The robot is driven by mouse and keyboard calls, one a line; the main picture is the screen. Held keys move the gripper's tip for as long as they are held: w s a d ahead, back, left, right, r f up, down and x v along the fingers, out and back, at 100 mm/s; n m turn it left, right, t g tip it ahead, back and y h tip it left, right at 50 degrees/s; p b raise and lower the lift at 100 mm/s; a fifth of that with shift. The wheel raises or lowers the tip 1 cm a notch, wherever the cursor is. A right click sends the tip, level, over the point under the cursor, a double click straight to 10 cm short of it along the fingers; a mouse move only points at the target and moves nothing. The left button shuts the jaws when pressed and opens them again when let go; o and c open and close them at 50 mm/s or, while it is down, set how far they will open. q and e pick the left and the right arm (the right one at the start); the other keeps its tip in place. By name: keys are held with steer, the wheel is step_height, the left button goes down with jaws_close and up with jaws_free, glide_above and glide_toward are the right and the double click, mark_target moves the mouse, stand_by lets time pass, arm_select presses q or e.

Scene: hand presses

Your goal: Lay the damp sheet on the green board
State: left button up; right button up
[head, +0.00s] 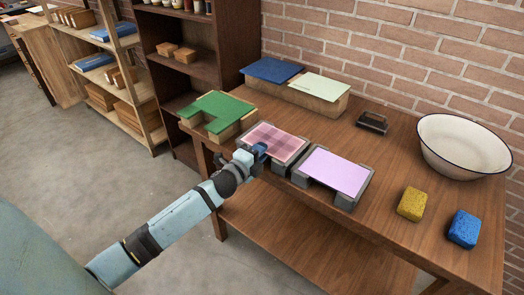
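The green board (222,104) lies on a wooden support at the table's left end, its front showing a notch. A pink sheet with darker reddish patches (279,138) lies flat on a grey stand in front of it to the right; the patches look like damp. A plain lilac sheet (335,171) lies on a second grey stand further right. My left gripper (259,153) is at the near left edge of the patched sheet, close to or touching it. Its fingers are dark and small, and I cannot see whether they grip the edge. My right gripper is out of view.
A blue board (271,69) and a pale green one (319,86) sit on wooden blocks at the back. A dark handled tool (372,122), a white basin (463,145), a yellow sponge (412,204) and a blue sponge (464,229) stand to the right. Shelves are behind left.

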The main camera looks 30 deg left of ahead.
arm_select(q)
steer(key=shift+w, duration=0.45)
jaws_close()
step_height(320, 180, up, 3)
steer(key=p, duration=0.3)
steer(key=shift+r, duration=0.15)
steer(key=shift+s, duration=0.1)
